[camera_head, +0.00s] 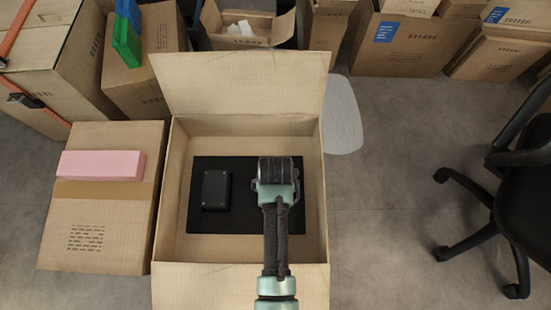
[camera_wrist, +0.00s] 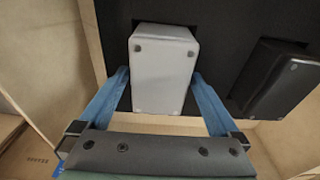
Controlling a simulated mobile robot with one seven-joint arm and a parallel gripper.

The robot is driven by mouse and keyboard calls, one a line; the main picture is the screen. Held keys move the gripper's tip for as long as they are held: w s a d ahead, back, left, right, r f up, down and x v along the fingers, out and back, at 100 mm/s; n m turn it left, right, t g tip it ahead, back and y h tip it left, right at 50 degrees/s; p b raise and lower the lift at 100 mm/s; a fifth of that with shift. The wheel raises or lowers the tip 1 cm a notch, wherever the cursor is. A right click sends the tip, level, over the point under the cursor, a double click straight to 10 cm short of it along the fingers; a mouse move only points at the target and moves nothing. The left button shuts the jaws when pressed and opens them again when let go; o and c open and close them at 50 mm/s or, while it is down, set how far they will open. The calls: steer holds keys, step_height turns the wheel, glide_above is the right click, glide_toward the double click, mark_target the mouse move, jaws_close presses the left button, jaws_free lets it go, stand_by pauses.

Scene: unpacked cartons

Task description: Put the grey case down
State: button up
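The grey case (camera_wrist: 161,68) shows in the wrist view as a light box with dark dots at its corners. My gripper (camera_wrist: 160,78) has its two blue fingers along the case's left and right sides, apparently touching both. In the head view my gripper (camera_head: 277,172) is over the right part of the black mat (camera_head: 240,222) inside the open carton (camera_head: 164,200); the grey case is hidden beneath it there. I cannot tell whether the case touches the mat.
A black case (camera_head: 216,190) lies on the mat left of my gripper; it also shows at the right of the wrist view (camera_wrist: 275,80). Carton walls surround the mat. A closed carton (camera_head: 100,245) with a pink block (camera_head: 101,165) stands to the left, an office chair (camera_head: 520,180) far right.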

steer(key=shift+r, duration=0.15)
step_height(320, 180, up, 12)
steer(key=s+r+p, duration=0.1)
steer(key=s+p, duration=0.1)
steer(key=p, duration=0.4)
steer(key=w+r+t, duration=0.7)
steer(key=w+r, duration=0.9)
steer(key=r, duration=0.1)
steer(key=w+r+t, duration=0.4)
steer(key=r+t, duration=0.1)
steer(key=r, duration=1)
steer(key=s+r+t, duration=0.3)
steer(key=r+t, duration=0.5)
steer(key=r, duration=1.7)
steer(key=s+r+t, duration=0.6)
steer(key=s+r, duration=0.5)
steer(key=r, duration=0.3)
